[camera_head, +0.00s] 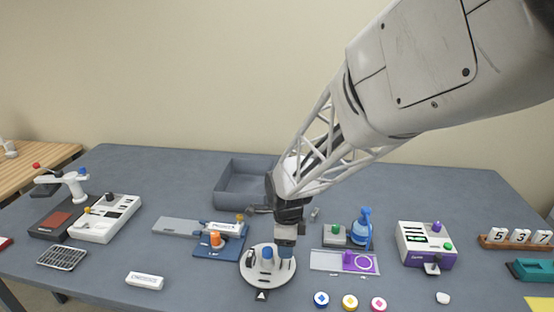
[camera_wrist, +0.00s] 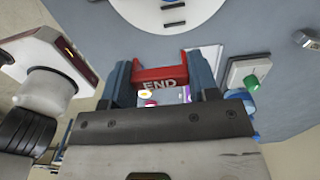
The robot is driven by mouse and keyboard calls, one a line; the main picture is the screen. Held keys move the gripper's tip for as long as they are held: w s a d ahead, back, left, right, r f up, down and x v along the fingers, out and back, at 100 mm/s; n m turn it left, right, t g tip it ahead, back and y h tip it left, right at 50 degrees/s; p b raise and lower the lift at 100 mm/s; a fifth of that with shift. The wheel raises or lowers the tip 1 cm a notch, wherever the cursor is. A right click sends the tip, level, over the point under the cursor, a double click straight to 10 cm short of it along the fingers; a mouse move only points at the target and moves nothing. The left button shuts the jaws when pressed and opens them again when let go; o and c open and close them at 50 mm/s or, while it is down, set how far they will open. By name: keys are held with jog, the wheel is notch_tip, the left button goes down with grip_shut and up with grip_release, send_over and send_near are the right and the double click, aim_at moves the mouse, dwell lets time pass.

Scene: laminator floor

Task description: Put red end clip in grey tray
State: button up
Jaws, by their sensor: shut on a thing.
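The red end clip (camera_wrist: 160,77), marked "END", is between the two fingers of my gripper (camera_wrist: 162,70) in the wrist view. The gripper is shut on it. In the head view my gripper (camera_head: 286,250) points down at the right part of a round white plate (camera_head: 258,279) with a blue knob. The clip cannot be made out there. The grey tray (camera_head: 232,198), an open box, stands at the back middle of the table, behind and left of my gripper; its right end is partly hidden by my arm.
A blue fixture with an orange knob (camera_head: 215,239) stands left of the round plate. A blue bottle (camera_head: 363,229) and a purple and white plate (camera_head: 330,261) are to the right. Farther right is a white and purple machine (camera_head: 412,240). The table left of the tray is clear.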

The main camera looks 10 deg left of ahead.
jog(key=w+a+r, duration=0.1)
jog(key=w+a, duration=0.4)
jog(key=w, duration=0.6)
jog(key=w+a+r, duration=0.2)
jog(key=w+a, duration=0.4)
jog(key=w, duration=0.5)
send_over(250, 185)
notch_tip(250, 185, down, 3)
jog(key=shift+s+r, duration=0.1)
jog(key=shift+r, duration=0.05)
jog(key=shift+f, duration=3.15)
jog(key=shift+f, duration=1.85)
jog(key=shift+f, duration=0.15)
jog(key=o, duration=0.9)
